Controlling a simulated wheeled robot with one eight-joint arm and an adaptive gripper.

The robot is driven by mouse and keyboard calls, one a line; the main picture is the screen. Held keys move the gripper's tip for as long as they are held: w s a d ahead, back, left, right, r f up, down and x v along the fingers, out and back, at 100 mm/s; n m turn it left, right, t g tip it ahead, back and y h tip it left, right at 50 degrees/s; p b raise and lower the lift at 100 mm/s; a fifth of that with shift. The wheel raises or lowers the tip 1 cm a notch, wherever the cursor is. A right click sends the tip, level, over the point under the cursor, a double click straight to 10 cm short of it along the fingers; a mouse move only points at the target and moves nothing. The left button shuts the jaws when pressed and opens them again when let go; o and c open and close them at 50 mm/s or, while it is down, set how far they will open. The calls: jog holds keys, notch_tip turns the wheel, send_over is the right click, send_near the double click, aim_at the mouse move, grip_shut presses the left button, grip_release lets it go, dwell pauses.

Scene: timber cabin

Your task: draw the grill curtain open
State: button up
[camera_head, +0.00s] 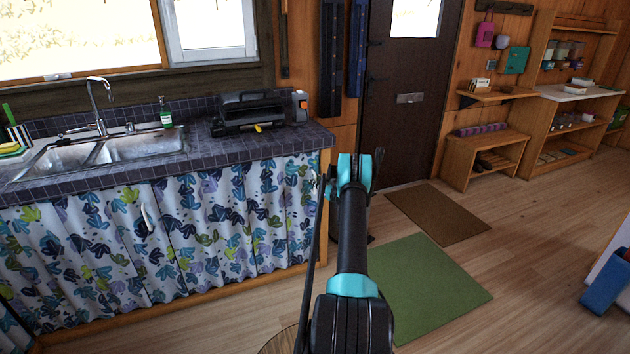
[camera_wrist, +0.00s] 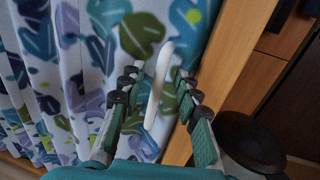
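The patterned curtain (camera_head: 235,220) hangs drawn across the right part of the counter front, below the black grill (camera_head: 247,112). It also fills the left of the wrist view (camera_wrist: 65,70), with a white upright handle (camera_wrist: 158,85) near its right edge, beside the wooden post (camera_wrist: 222,65). My gripper (camera_wrist: 157,78) is open, with one ribbed finger on each side of the handle. I cannot tell whether either finger touches it. In the head view my arm hides most of the gripper.
A neighbouring curtain panel (camera_head: 75,250) with its own white handle (camera_head: 146,218) hangs left. The tiled counter (camera_head: 200,148) with a sink (camera_head: 125,150) is above. A green mat (camera_head: 430,290) and brown mat (camera_head: 437,213) lie on open floor to the right.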

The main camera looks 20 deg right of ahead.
jog(key=shift+x, duration=1.05)
grip_shut()
